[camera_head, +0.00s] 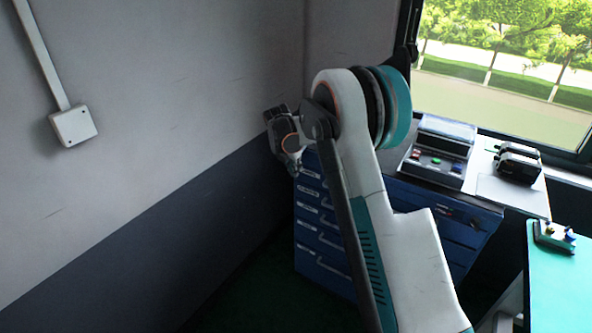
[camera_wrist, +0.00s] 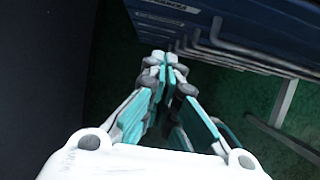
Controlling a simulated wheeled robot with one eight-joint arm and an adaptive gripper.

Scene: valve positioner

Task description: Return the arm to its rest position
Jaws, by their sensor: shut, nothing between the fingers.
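My arm stands up through the middle of the head view and bends over at a teal and black joint. My gripper (camera_wrist: 165,68) shows in the wrist view with its teal and grey fingers together and nothing between them. It points down along the front of the blue drawer cabinet (camera_wrist: 255,25), apart from the green floor (camera_wrist: 110,85) below. In the head view my arm's wrist end is beside the cabinet's left edge, near the wall; the fingertips are hard to make out there.
The blue cabinet (camera_head: 318,250) has several drawers with protruding handles. On the workbench are a control box with coloured buttons (camera_head: 436,154) and a black device (camera_head: 518,162). A teal table (camera_head: 560,290) is at lower right. The grey wall (camera_head: 160,110) bears a switch box (camera_head: 74,126).

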